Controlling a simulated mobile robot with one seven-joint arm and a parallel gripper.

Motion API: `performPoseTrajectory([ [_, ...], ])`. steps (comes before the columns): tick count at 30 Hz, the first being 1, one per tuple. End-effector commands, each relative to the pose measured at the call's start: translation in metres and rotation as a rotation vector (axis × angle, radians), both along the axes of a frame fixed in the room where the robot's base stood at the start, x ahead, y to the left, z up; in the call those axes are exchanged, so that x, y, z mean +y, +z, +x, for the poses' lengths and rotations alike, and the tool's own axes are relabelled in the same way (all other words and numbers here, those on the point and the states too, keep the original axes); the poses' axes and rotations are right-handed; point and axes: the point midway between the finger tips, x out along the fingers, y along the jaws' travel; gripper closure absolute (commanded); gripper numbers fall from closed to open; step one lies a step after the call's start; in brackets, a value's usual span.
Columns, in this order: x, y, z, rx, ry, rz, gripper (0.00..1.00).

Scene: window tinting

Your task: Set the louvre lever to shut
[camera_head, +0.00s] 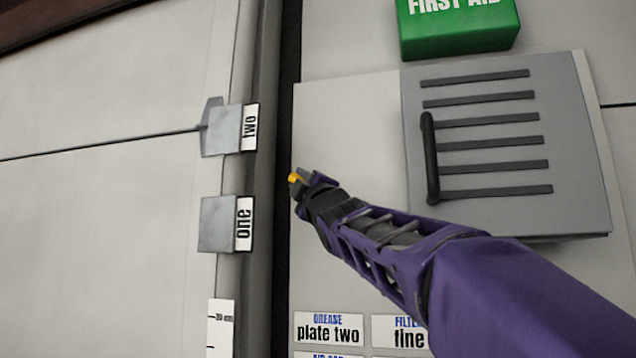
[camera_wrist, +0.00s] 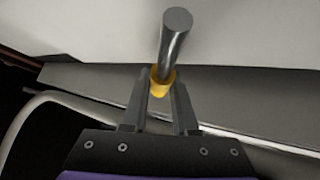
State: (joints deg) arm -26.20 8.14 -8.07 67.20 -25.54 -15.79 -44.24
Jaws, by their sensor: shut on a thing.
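A grey round rod (camera_wrist: 175,35) with a yellow part (camera_wrist: 162,82), which looks like the louvre lever, stands between my fingers in the wrist view. My gripper (camera_wrist: 160,105) is shut on it at the yellow part. In the head view my gripper (camera_head: 303,181) is at the left edge of the pale panel, by the dark gap. Only a bit of yellow (camera_head: 294,178) shows at its tip there. The lever's pivot and any open or shut markings cannot be made out.
A grey slotted cover (camera_head: 490,215) with a black handle (camera_head: 430,158) is right of my gripper. A green first aid box (camera_head: 460,32) is above it. Tabs labelled two (camera_head: 230,129) and one (camera_head: 225,224) are at left. Labels (camera_head: 330,330) are below.

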Motion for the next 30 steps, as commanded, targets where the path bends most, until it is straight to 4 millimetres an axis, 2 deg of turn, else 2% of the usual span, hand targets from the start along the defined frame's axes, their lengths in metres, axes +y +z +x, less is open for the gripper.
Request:
performPoseTrajectory([
  [19,0.0050,-0.0039,0.0007,0.007,-0.001,-0.030,1.00],
  [20,0.0051,-0.0040,0.0007,0.007,-0.001,-0.030,0.69],
  [24,0.0050,-0.0036,0.0006,0.007,0.000,-0.029,0.44],
  [30,0.0046,-0.0029,0.0004,0.006,-0.001,-0.028,0.43],
])
